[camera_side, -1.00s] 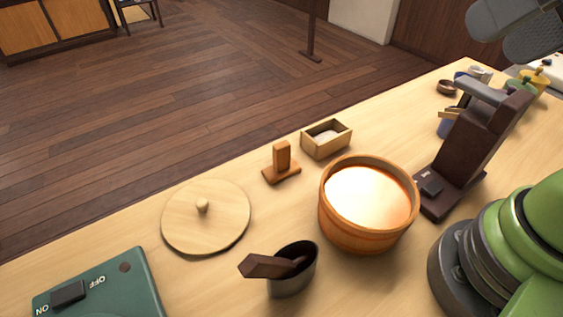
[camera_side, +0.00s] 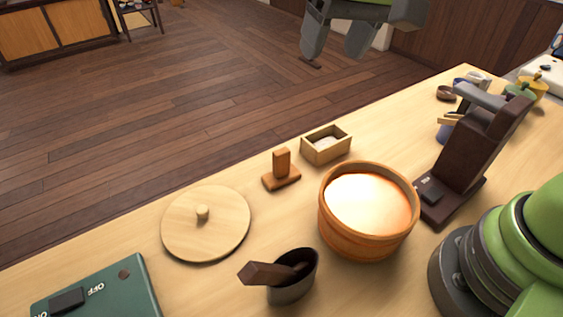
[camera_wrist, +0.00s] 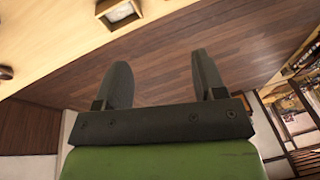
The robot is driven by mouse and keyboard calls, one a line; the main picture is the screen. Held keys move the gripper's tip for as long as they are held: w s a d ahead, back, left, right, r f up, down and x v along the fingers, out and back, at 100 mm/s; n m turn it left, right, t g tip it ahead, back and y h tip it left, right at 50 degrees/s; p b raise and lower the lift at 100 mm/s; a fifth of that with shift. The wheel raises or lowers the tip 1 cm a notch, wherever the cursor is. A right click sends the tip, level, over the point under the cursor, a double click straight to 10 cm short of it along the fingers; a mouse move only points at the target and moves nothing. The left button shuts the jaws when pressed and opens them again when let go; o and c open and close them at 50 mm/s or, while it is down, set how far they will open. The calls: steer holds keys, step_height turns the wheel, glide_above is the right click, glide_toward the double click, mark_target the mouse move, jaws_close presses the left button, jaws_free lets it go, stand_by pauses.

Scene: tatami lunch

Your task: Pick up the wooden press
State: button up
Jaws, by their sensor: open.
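The wooden press (camera_side: 281,171) is a small brown block with an upright handle on a flat base. It stands upright on the table in the side view, between the round lid and the small wooden box. My gripper (camera_side: 338,50) is high at the top of the side view, well above and apart from the press. Its two grey fingers are spread with nothing between them. In the wrist view my gripper (camera_wrist: 158,82) also shows open and empty over the floor. I cannot make out the press in the wrist view.
A wooden tub (camera_side: 365,242) stands right of the press, and a small box (camera_side: 326,150) with white contents stands behind it. A round lid (camera_side: 225,235) lies to its left. A dark cup (camera_side: 292,285) holds a paddle in front. A tall dark brown stand (camera_side: 475,150) is at right.

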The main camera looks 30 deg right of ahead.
steer(key=n+g+h, duration=0.1)
steer(key=g, duration=0.1)
glide_toward(281, 165)
steer(key=f, duration=0.1)
steer(key=w+f, duration=0.1)
steer(key=f, duration=0.3)
steer(key=shift+w+a+f, duration=0.1)
steer(key=shift+w+f, duration=0.15)
steer(key=f, duration=0.5)
steer(key=shift+s+d+f, duration=0.15)
steer(key=shift+d+f, duration=0.15)
steer(key=shift+c, duration=0.5)
steer(key=c, duration=0.9)
